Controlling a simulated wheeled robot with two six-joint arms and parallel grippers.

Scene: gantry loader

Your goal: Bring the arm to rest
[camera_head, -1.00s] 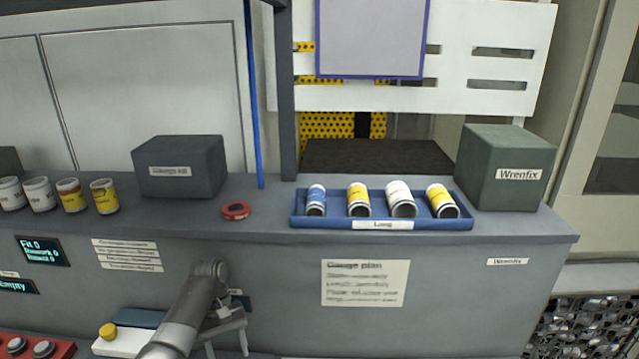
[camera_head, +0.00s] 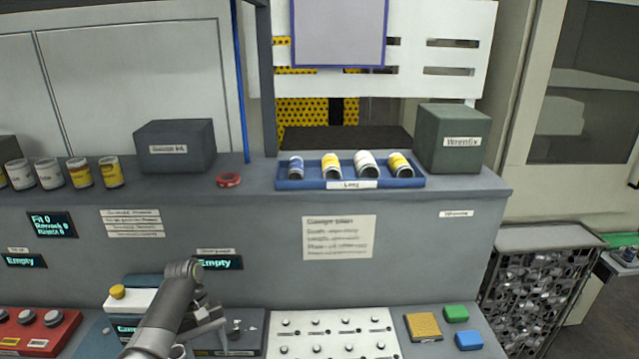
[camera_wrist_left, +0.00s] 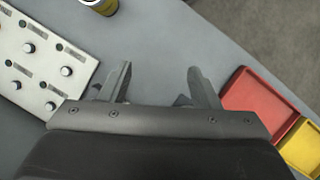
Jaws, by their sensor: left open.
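My left arm (camera_head: 165,315) comes in at the bottom left of the head view, bent over the front of the bench. Its gripper (camera_head: 208,330) is low there, near a dark panel, and its fingers are small and partly hidden. In the left wrist view the gripper (camera_wrist_left: 160,82) has its two fingers spread, with only grey surface between them. It is open and empty. I see no right gripper.
A blue tray (camera_head: 428,182) with several cans stands on the ledge beside the green Wrenfix box (camera_head: 447,142). Below lies a white knobbed panel (camera_head: 332,345). A metal-filled bin (camera_head: 535,290) stands right. The wrist view shows red (camera_wrist_left: 262,103) and yellow (camera_wrist_left: 302,148) trays.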

